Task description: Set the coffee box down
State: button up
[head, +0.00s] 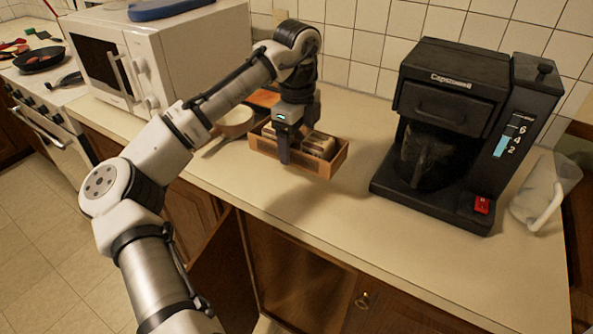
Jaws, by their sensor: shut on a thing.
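The coffee box (312,164) is an open, light-wood box with brownish contents, near the middle of the head view. My gripper (285,152) points down from above and is shut on the box at its near side. One finger shows outside the front wall; the other is hidden. The box is over the counter (400,245), left of the coffee machine. The exact gap cannot be told.
A black coffee machine (450,125) stands right of the box, with a clear pitcher (547,190) beside it. A white microwave (180,52) and a round pale dish (236,122) are left. Counter between box and coffee machine is clear. A cabinet door (222,275) hangs open below.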

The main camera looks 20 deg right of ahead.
aim_at(297, 183)
notch_tip(297, 183, down, 9)
jog(key=shift+f+p, duration=0.1)
jog(key=shift+p, duration=0.55)
jog(key=o, duration=1)
notch_tip(297, 183, up, 12)
jog(key=shift+r+b, duration=0.1)
jog(key=shift+b, duration=1.15)
